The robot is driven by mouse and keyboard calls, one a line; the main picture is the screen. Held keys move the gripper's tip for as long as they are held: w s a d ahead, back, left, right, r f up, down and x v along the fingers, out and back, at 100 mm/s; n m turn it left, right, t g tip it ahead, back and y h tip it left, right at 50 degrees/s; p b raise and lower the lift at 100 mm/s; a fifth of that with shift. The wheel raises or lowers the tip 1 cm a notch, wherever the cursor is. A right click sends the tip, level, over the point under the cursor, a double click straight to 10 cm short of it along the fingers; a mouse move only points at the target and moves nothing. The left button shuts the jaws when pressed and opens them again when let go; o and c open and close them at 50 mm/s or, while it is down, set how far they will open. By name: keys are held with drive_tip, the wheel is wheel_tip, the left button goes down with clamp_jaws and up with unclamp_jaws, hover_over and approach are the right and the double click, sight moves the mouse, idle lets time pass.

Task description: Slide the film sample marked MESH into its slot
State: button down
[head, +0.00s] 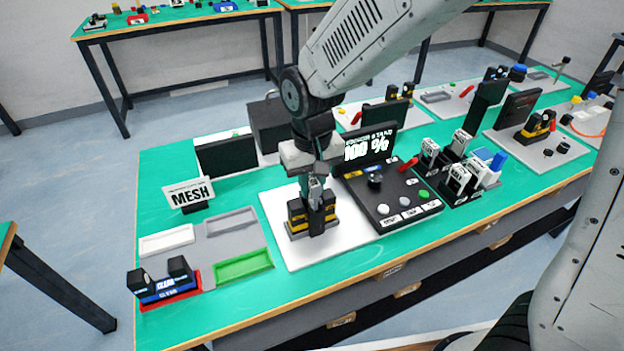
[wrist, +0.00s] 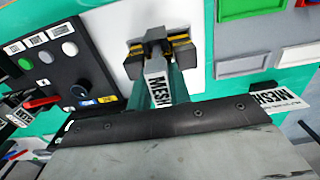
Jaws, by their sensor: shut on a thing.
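My gripper (head: 316,188) is shut on the film sample marked MESH (wrist: 158,84), a light block with a black-lettered label. In the wrist view the sample sits between my gripper's fingers (wrist: 168,92). Its far end meets a black and yellow slotted fixture (wrist: 152,46). In the head view this fixture (head: 298,222) stands on a white plate (head: 275,212), directly below my gripper. The frames do not show how deep the sample is in the fixture's slot. My gripper hides part of it.
A black control panel (head: 398,208) with a "100 %" display (head: 368,147) stands right of the fixture. A rack of samples (head: 460,178) is beyond it. At left are a MESH sign (head: 188,193), a green tray (head: 243,266) and a CLEAR block (head: 166,286).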

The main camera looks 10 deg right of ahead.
drive_tip(key=shift+f, duration=0.65)
drive_tip(key=shift+f, duration=0.1)
drive_tip(key=c, duration=1.2)
unclamp_jaws()
wheel_tip(320, 180, up, 8)
drive_tip(key=shift+f, duration=0.1)
